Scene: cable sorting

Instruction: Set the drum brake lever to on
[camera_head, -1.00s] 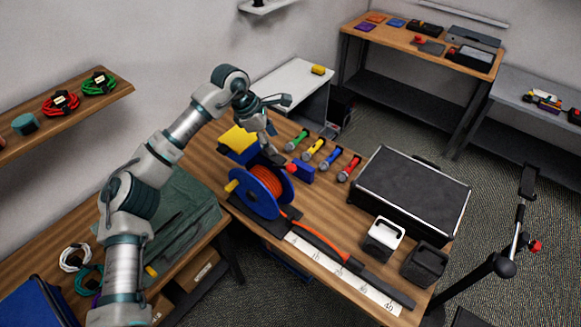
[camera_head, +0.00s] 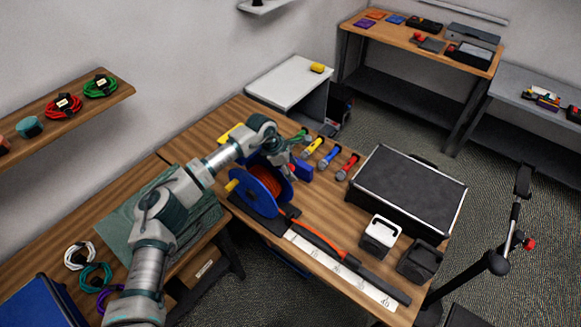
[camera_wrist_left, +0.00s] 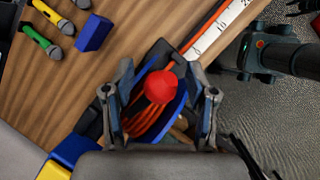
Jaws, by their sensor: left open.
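The cable drum (camera_head: 258,193) is a blue reel wound with orange cable, with a yellow crank knob on its left, standing on the wooden bench. A red ball knob (camera_wrist_left: 160,87), which looks like the end of the brake lever, shows large in the left wrist view. Its shaft is hidden, so I cannot tell the lever's setting. My left gripper (camera_head: 287,158) is over the drum's far side. In the left wrist view its open fingers (camera_wrist_left: 161,95) stand either side of the red knob, without clearly touching it. My right gripper does not show.
Coloured microphones (camera_head: 328,156) and a blue block (camera_head: 302,172) lie close behind the drum. A black case (camera_head: 410,190) stands to the right. A white ruler strip (camera_head: 345,272) runs along the front, with the orange cable end over it.

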